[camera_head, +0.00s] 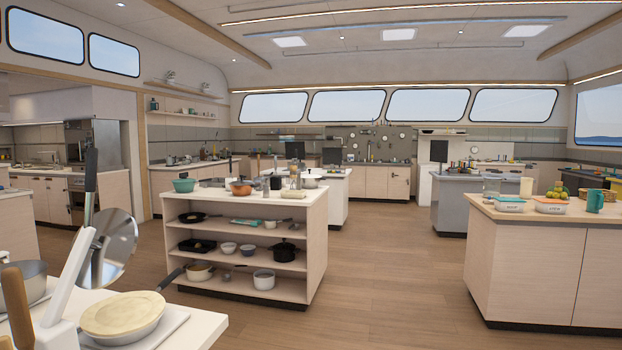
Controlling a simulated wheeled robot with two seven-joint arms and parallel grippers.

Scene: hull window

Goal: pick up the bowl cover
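A round beige cover with an uneven edge (124,312) lies over a shallow round vessel on the near counter at the bottom left. It looks like the bowl cover, but I cannot tell for certain. A dark handle (170,279) sticks out beside it toward the upper right. The vessel under it is mostly hidden; only its pale lower side shows. Neither of my grippers is in view.
The near counter (205,326) also bears a grey pot (25,283) and upright utensils. A shiny round metal pan or lid (112,246) stands behind. A shelf island (262,212) with cookware is ahead; another island (530,262) stands right. The floor (395,275) between them is clear.

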